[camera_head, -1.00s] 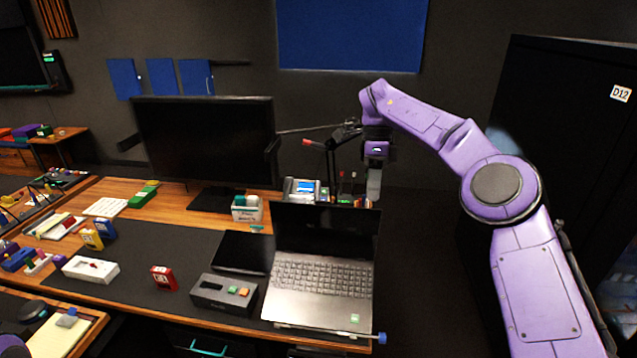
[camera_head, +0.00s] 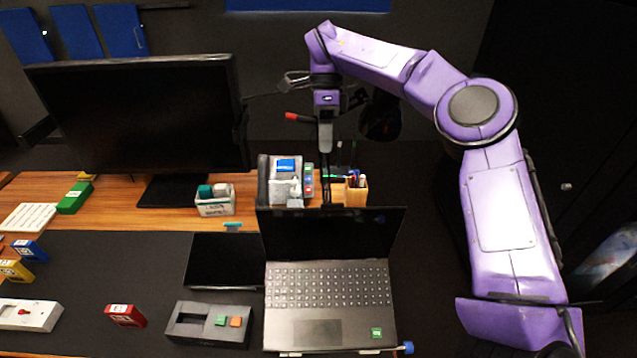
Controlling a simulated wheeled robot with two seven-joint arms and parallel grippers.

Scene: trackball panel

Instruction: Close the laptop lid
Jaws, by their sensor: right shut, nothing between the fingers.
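The laptop (camera_head: 330,285) stands open on the dark desk mat, its keyboard facing me. Its black lid (camera_head: 335,234) is raised and tilted back at the far side of the keyboard. My right gripper (camera_head: 326,200) points down just behind the lid's top edge, near its middle. Its fingers look closed and hold nothing. The fingertips come close to the lid's top edge; I cannot tell whether they touch it. My left gripper is out of view.
A monitor (camera_head: 140,115) stands at the back left.

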